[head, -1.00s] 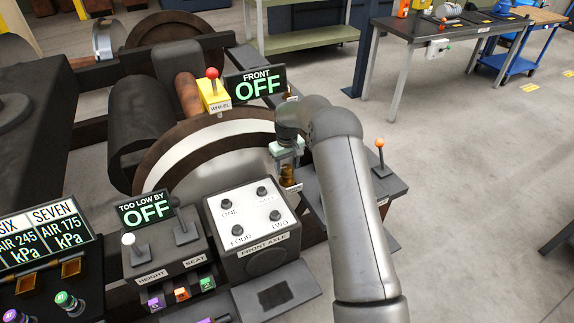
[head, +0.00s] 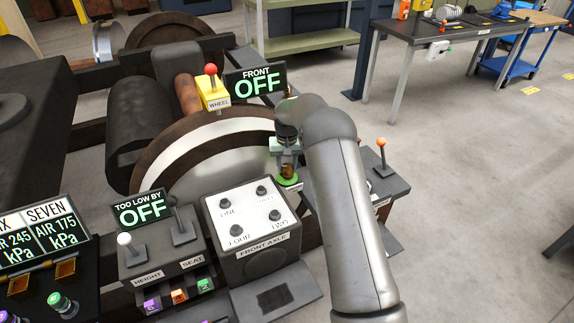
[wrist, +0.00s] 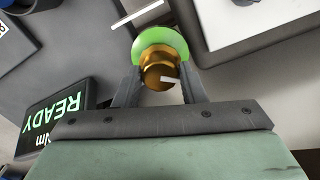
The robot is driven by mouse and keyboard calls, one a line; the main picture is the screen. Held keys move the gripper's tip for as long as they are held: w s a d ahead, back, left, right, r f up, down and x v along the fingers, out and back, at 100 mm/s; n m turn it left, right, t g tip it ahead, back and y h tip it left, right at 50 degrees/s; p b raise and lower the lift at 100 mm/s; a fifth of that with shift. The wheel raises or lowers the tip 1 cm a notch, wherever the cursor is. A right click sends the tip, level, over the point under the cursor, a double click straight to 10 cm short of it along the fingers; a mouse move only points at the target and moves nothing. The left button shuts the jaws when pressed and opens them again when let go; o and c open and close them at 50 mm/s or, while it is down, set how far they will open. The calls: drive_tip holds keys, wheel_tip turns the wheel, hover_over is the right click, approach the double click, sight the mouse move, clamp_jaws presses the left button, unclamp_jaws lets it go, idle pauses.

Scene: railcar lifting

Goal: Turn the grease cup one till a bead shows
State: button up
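The grease cup is a brass, rounded fitting (wrist: 158,72) with a pale mark on its top, standing on a bright green ring (wrist: 160,40). In the head view the green ring (head: 288,181) shows to the right of the front axle box, below my gripper. My gripper (head: 287,168) points down over the cup. In the wrist view its two fingers (wrist: 160,82) stand on either side of the brass, seemingly touching it. I can make out no separate bead of grease. My arm hides part of the area right of the cup.
The front axle box (head: 245,225), with knobs marked ONE, TWO and FOUR, stands left of the cup. A yellow wheel lever box (head: 212,92) and a FRONT OFF display (head: 255,82) are behind. An orange-knobbed lever (head: 382,150) is right. A READY display (wrist: 55,112) shows in the wrist view.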

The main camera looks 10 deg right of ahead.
sight(287, 166)
drive_tip(key=o, duration=0.3)
wheel_tip(287, 166, up, 18)
drive_tip(key=shift+f+b, duration=0.25)
drive_tip(key=shift+b, duration=0.05)
idle(0.4)
drive_tip(key=s+a+r, duration=0.1)
drive_tip(key=s+r, duration=0.5)
drive_tip(key=s, duration=0.5)
drive_tip(key=shift+n, duration=0.7)
drive_tip(key=s+f, duration=0.1)
drive_tip(key=s, duration=1)
drive_tip(key=s+f+p, duration=0.1)
drive_tip(key=s+f, duration=0.1)
drive_tip(key=s, duration=0.9)
drive_tip(key=s+f, duration=0.2)
drive_tip(key=s, duration=1)
drive_tip(key=shift+f, duration=0.2)
drive_tip(key=shift+w, duration=0.1)
